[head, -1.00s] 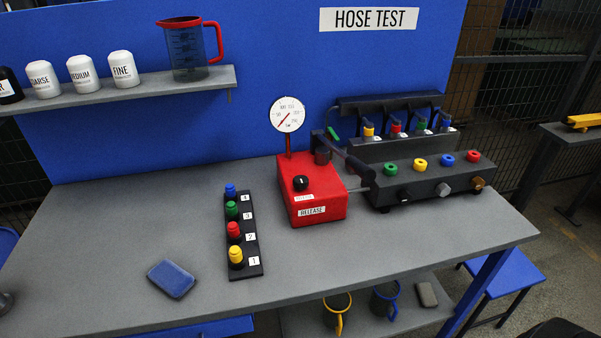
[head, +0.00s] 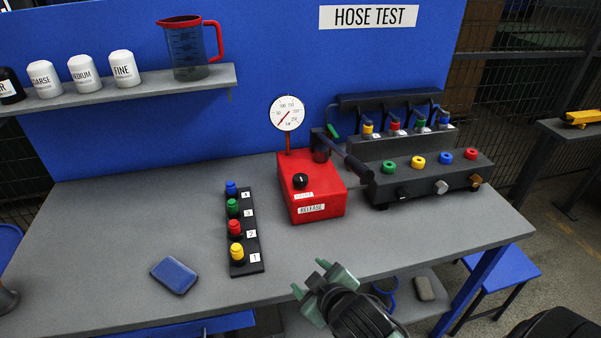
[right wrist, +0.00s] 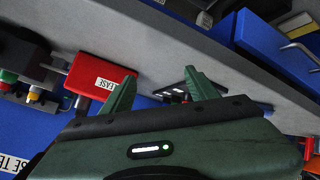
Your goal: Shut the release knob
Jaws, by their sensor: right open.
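The release knob (head: 300,180) is a small black knob with a white mark, on top of the red box labelled RELEASE (head: 318,207). A round white gauge (head: 287,113) stands on a red post at the back of that box. My right gripper (head: 318,277) is at the table's front edge, in front of and below the box, apart from it, open and empty. In the right wrist view its green fingers (right wrist: 161,88) are spread, with the red box (right wrist: 98,76) beyond them at the left; the knob cannot be made out there. My left gripper is not in view.
A black strip with several coloured caps (head: 246,245) lies left of the box, and a blue pad (head: 174,275) lies nearer the front left. A dark manifold (head: 425,178) with coloured rings stands at the right. The table between gripper and box is clear.

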